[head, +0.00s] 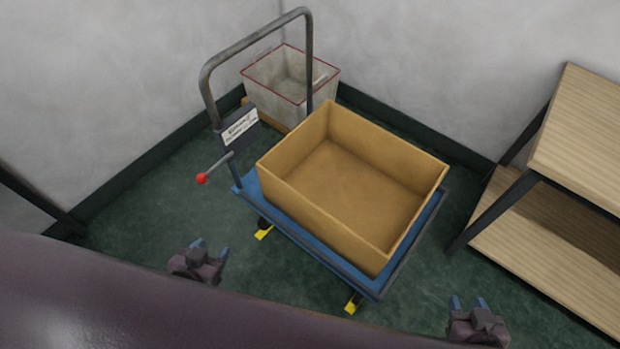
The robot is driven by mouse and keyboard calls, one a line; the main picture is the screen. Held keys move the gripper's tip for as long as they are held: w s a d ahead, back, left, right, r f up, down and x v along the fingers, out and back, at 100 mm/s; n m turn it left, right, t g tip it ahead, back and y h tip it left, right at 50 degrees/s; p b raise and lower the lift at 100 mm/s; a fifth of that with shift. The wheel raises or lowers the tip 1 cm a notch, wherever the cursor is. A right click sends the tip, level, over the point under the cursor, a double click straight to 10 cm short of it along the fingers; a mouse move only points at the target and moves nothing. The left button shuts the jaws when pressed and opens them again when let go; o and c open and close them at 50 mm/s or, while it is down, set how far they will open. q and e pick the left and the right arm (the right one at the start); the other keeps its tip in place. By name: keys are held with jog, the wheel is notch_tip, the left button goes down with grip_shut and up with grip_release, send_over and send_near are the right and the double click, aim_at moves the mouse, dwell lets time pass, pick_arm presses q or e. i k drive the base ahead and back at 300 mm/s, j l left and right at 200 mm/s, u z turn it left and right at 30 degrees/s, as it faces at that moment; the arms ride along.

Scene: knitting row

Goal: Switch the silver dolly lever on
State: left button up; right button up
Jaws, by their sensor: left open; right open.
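A blue platform dolly (325,262) with a tall grey handle stands on the floor in the middle. Its silver lever (219,167) sticks out to the lower left from a plate on the handle post and ends in a red knob (202,178). My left gripper (209,244) is open and empty, below the red knob in the picture and apart from it. My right gripper (468,301) is open and empty at the lower right, right of the dolly. Neither gripper touches the dolly.
An open, empty-looking cardboard box (300,206) sits on the dolly. A grey bin (263,82) with a red rim stands in the corner behind. A wooden shelf unit (590,130) is at the right. Yellow parts (264,233) show at the dolly's wheels. Green floor (150,225) is clear at left.

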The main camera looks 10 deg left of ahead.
aim_at(202, 178)
jog(key=k+j+u, duration=0.1)
jog(key=j+u, duration=0.1)
jog(key=u, duration=0.95)
